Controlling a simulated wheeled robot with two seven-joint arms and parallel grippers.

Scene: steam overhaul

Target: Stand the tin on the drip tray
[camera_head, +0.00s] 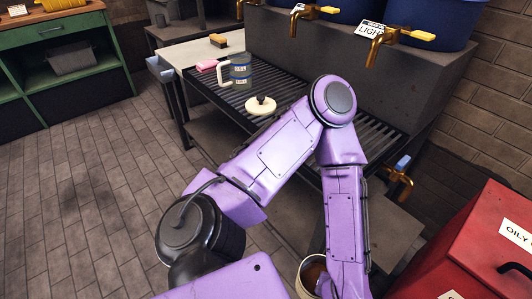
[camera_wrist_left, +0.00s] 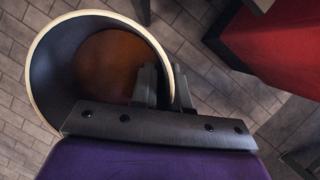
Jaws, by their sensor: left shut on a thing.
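The tin is a round, open vessel with a cream rim, dark inner wall and brown contents. It shows low in the head view (camera_head: 311,268), partly behind my left forearm, and large in the left wrist view (camera_wrist_left: 52,75). My left gripper (camera_wrist_left: 167,90) is shut on the tin's wall at its right side, one finger inside the rim and one outside. The drip tray (camera_head: 374,126) is the dark slatted surface under the taps. My arm crosses in front of it, and the tin is below and in front of it. My right gripper is not in view.
A grey jug (camera_head: 240,70) with a pale handle and a cream round lid-like piece (camera_head: 260,106) stand on the slats. A pink block (camera_head: 206,65) and a brush (camera_head: 218,41) lie at the left end. Brass taps (camera_head: 376,40) overhang. A red bin (camera_head: 470,235) stands right.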

